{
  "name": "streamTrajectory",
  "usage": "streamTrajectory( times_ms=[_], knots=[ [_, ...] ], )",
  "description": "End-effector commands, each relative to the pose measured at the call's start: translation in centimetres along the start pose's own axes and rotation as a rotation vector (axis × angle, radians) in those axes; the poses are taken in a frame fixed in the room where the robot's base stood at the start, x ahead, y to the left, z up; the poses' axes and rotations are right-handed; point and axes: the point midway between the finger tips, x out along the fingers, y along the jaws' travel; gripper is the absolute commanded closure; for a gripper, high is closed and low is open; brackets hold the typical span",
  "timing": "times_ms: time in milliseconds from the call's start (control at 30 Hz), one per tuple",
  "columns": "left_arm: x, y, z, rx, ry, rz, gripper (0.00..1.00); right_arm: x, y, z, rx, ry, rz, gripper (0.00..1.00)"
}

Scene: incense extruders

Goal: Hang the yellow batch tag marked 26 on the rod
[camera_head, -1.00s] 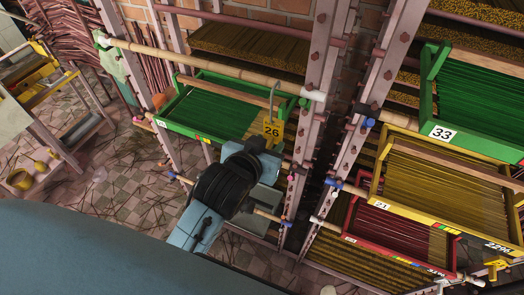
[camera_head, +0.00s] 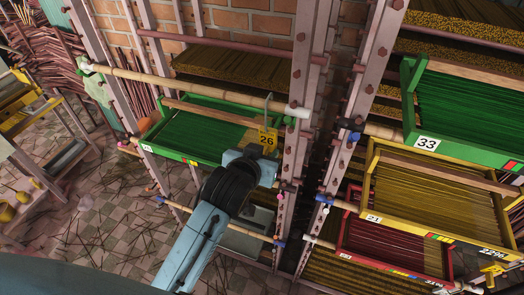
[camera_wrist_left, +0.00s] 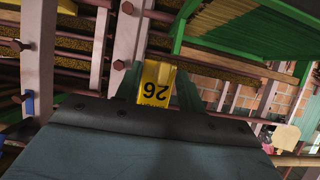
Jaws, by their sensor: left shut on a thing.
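The yellow batch tag marked 26 (camera_head: 267,137) hangs below a thin grey hook (camera_head: 267,112) and is held by my left gripper (camera_head: 258,155). In the left wrist view the tag (camera_wrist_left: 156,82) shows upside down between the gripper's fingers, which are shut on it. A pale wooden rod (camera_head: 190,86) with a white right end runs above the green tray. The hook overlaps the rod near this right end; I cannot tell whether it is over the rod or in front of it. My right gripper is not in view.
A green tray (camera_head: 165,153) of green sticks lies behind and left of the tag. Trays marked 33 (camera_head: 425,143) and 21 (camera_head: 374,218) fill the right side.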

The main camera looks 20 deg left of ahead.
Motion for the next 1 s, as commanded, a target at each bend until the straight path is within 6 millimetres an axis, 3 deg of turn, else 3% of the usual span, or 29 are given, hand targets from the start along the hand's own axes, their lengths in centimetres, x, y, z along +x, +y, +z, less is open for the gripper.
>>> streamTrajectory(
  times_ms=[433,467,633,833,933,1000],
  knots=[
    [0.18,-0.01,0.38,0.0,0.001,0.0,0.84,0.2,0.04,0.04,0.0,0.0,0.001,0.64],
    [0.18,-0.01,0.38,0.0,0.001,0.0,0.58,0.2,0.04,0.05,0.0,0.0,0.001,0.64],
    [0.17,-0.01,0.37,0.0,0.001,0.0,0.36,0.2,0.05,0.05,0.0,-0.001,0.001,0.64],
    [0.17,0.0,0.37,0.0,0.001,0.0,0.36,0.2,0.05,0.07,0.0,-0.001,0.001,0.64],
    [0.18,-0.01,0.39,0.0,0.001,0.0,0.23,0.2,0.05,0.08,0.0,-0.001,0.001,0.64],
    [0.18,-0.01,0.39,0.0,0.001,0.0,0.21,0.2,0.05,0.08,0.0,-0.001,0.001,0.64]
  ],
)
